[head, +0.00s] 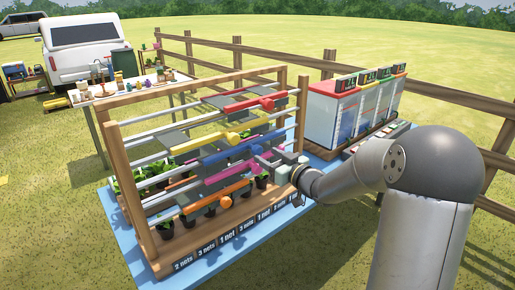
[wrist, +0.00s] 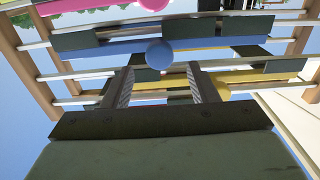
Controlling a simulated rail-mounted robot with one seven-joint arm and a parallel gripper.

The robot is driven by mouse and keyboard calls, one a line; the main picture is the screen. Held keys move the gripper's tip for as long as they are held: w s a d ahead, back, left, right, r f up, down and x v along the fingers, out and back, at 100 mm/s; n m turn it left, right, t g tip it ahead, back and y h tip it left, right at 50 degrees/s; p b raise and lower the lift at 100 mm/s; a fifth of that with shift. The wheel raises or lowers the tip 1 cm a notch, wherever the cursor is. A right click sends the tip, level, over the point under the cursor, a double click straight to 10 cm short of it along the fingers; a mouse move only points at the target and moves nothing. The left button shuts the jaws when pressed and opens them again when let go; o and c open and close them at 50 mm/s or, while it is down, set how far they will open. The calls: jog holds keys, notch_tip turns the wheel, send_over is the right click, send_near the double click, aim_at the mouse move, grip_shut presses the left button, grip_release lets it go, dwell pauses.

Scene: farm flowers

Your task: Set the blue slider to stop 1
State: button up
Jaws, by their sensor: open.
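The blue slider (head: 222,155) is a blue bar on a rail of the wooden rack, between the yellow and pink sliders in the head view. In the wrist view the blue slider (wrist: 115,48) runs across the upper part, and its round blue knob (wrist: 159,53) faces me. My gripper (head: 267,158) is at the rack's front, near the blue slider's right end. In the wrist view my gripper (wrist: 160,75) is open, and the knob lies in line with the gap, at or just past the fingertips. Contact cannot be told. No stop marks are readable.
Other sliders sit close by: red (head: 255,102), yellow (head: 200,143), pink (head: 228,173) and orange (head: 215,200). Dark panels and potted plants fill the wooden rack (head: 127,190). White bins (head: 325,112) stand behind at the right. Open grass lies in front.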

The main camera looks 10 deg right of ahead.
aim_at(259, 151)
jog(key=x, duration=0.6)
jog(key=shift+p, duration=0.4)
grip_shut()
